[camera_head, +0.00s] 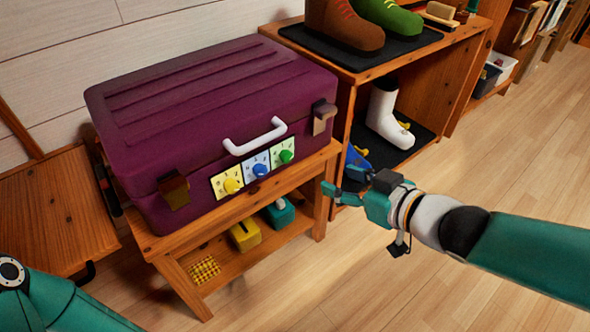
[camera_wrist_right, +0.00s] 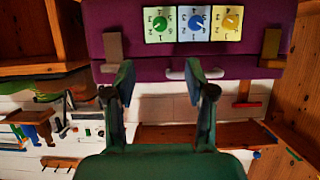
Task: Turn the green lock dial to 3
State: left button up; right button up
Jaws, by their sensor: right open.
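The green lock dial (camera_head: 286,156) is the rightmost of three dials on the front of a purple suitcase (camera_head: 215,95). In the right wrist view, which looks upside down, the green dial (camera_wrist_right: 160,22) is on the left of the row. Numbers ring each dial, but I cannot read where the green one points. My right gripper (camera_head: 340,176) is open and empty, in front of the suitcase and to the right of the dials, touching nothing. Its two fingers (camera_wrist_right: 162,80) stand apart in the wrist view. Only part of my left arm shows at bottom left; its gripper is out of view.
A blue dial (camera_head: 259,169) and a yellow dial (camera_head: 232,186) sit beside the green one, below a white handle (camera_head: 254,136). Metal latches flank the row. The suitcase rests on a wooden stand (camera_head: 245,207). A shoe shelf (camera_head: 345,112) stands close on the right. Open floor lies in front.

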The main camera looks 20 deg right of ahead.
jog(key=p, duration=0.6)
send_near(290, 158)
jog(key=b+x, duration=0.4)
jog(key=x, duration=0.3)
jog(key=shift+w+a+f, duration=0.15)
jog(key=shift+w+f, duration=0.1)
jog(key=shift+f, duration=0.05)
jog(key=shift+w+a+f, duration=0.15)
jog(key=shift+w+a, duration=0.05)
jog(key=shift+w, duration=0.4)
jog(key=shift+c, duration=0.3)
grip_shut()
jog(key=shift+d, duration=0.15)
